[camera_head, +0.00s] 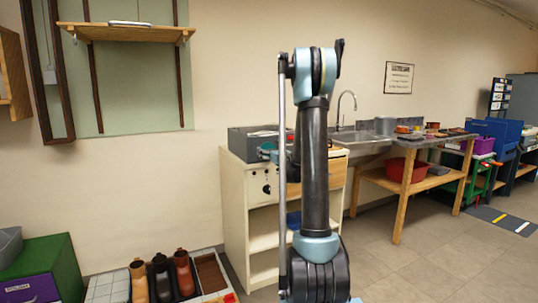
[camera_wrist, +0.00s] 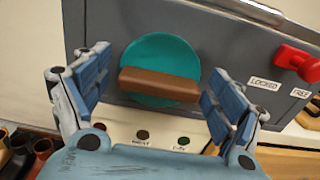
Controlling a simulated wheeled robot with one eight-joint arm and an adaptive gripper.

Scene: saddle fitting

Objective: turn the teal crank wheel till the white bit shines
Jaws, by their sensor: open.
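The teal crank wheel (camera_wrist: 160,50) is on the front of a grey box, in the upper middle of the wrist view. A brown bar handle (camera_wrist: 160,84) lies across it, tilted slightly down to the right. My gripper (camera_wrist: 155,72) is open, with one blue finger on each side of the wheel and bar; I see no clear contact. Below, on a cream panel (camera_wrist: 120,116), are small round spots: a dark red one (camera_wrist: 98,126), a dark one (camera_wrist: 142,134) and a green one (camera_wrist: 183,141). None looks lit, and I cannot pick out a white bit.
A red knob (camera_wrist: 298,62) sticks out at the right of the grey box, above labels LOCKED (camera_wrist: 263,85) and FREE (camera_wrist: 300,93). The grey box (camera_head: 243,143) stands on a cream cabinet (camera_head: 236,190). A sink bench (camera_head: 400,145) is to the right. Boots (camera_head: 160,275) stand at the lower left.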

